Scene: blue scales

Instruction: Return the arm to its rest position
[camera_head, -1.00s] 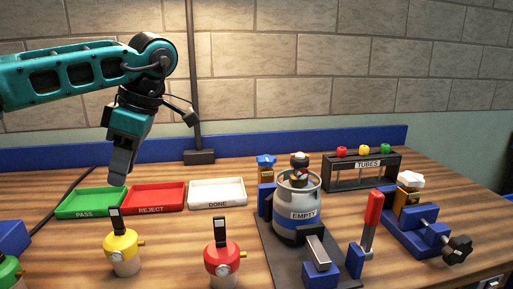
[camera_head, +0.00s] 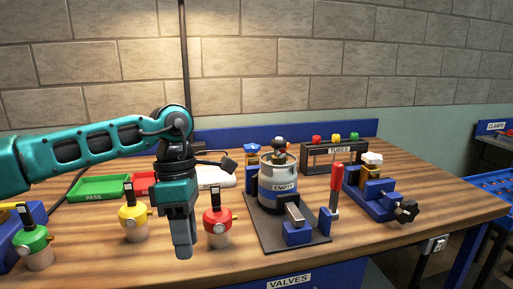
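My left arm comes in from the left, and its gripper (camera_head: 183,250) points down in front of the table, between the yellow valve (camera_head: 134,216) and the red valve (camera_head: 217,217). The fingers look close together from this side, and I cannot tell whether they are open or shut. I see nothing hanging from them. The arm hides most of the red tray (camera_head: 143,181) and part of the white tray (camera_head: 217,178). My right gripper is not in view.
A grey cylinder marked EMPTY (camera_head: 278,187) stands on a dark plate with clamps. Behind it is the TUBES rack (camera_head: 339,150). A blue vise (camera_head: 380,198) is at the right. The green PASS tray (camera_head: 97,189) and green valve (camera_head: 33,240) are at the left.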

